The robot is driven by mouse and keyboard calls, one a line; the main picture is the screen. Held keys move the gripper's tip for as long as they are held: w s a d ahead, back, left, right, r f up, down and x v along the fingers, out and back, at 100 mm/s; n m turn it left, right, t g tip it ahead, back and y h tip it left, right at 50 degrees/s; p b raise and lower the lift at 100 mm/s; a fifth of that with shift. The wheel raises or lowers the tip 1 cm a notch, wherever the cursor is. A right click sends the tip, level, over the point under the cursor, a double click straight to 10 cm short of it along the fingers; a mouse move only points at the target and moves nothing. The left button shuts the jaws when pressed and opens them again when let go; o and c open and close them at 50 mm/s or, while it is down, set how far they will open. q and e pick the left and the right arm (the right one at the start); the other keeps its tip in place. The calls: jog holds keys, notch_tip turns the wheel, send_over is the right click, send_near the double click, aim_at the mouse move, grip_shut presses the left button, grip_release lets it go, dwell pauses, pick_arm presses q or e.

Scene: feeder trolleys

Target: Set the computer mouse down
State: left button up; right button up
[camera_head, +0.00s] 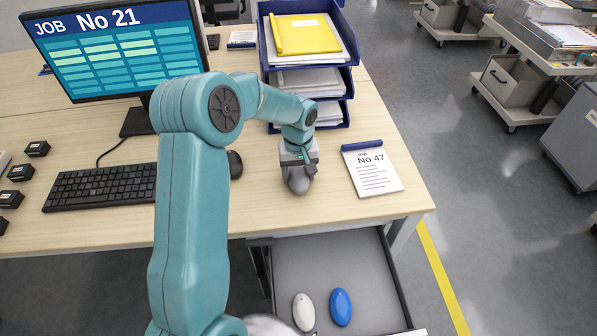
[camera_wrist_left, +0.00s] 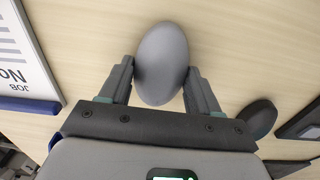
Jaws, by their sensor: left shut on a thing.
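A grey computer mouse (camera_head: 299,184) is in my left gripper (camera_head: 298,160), over the desk between the black mouse and the job pad. The left wrist view shows the grey mouse (camera_wrist_left: 162,62) between the two fingers of the left gripper (camera_wrist_left: 161,72), which press on its sides. I cannot tell whether its underside touches the desk (camera_head: 240,205). A black mouse (camera_head: 235,164) lies beside the keyboard, partly behind my left arm; it also shows in the left wrist view (camera_wrist_left: 256,118). My right gripper is not in view.
An open drawer (camera_head: 325,260) below the desk edge holds a white mouse (camera_head: 304,312) and a blue mouse (camera_head: 341,307). A pad marked No 47 (camera_head: 372,172) lies right of the gripper. Blue paper trays (camera_head: 268,60) stand behind. A keyboard (camera_head: 100,187) and monitor (camera_head: 120,50) are left.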

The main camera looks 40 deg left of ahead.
aim_at(298, 173)
pick_arm(q)
jog(key=shift+f, duration=0.15)
jog(key=o, duration=1.1)
notch_tip(298, 173, up, 12)
jog(key=shift+r+p, duration=0.15)
jog(key=shift+p, duration=0.15)
jog(key=shift+s, duration=0.1)
